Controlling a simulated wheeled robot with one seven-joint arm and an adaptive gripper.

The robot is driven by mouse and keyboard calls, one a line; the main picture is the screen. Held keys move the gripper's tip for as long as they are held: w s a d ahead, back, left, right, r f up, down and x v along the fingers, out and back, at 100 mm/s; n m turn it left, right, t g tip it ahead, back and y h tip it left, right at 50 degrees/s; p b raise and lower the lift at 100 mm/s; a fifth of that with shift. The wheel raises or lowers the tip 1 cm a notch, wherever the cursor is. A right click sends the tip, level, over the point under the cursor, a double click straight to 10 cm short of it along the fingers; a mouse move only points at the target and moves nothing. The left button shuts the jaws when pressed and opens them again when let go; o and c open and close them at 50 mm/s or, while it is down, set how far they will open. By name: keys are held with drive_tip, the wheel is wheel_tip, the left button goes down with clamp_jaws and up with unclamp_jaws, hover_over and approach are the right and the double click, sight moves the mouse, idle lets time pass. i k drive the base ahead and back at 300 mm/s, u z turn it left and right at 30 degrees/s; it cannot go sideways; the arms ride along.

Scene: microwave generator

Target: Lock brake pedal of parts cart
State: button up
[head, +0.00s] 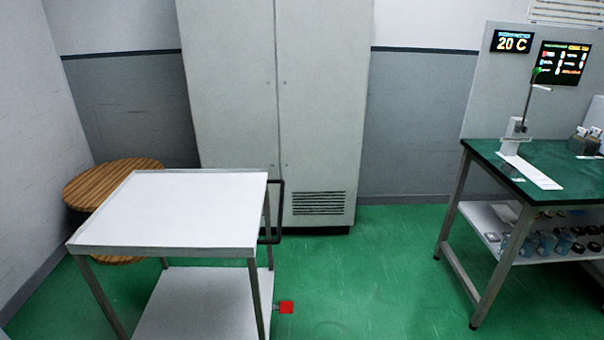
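The parts cart (172,208) stands at the left in the head view, with a bare white top tray and a lower white shelf (205,305). A dark handle (278,212) is on its right side. A small red brake pedal (286,307) sticks out low at the cart's right side, near the floor. Whether the pedal is up or pressed down, I cannot tell. The cart's wheels are not visible. My gripper is not in view.
A round slatted wooden table (112,180) stands behind the cart at the left. A tall grey cabinet (235,100) is at the back. A green-topped workbench (560,165) with parts on its lower shelf is at the right. The green floor (385,280) between cart and bench is clear.

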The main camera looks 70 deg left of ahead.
sight(284, 307)
drive_tip(key=i, duration=0.65)
drive_tip(key=u, duration=1.1)
drive_tip(key=i, duration=1.25)
drive_tip(key=u, duration=2.35)
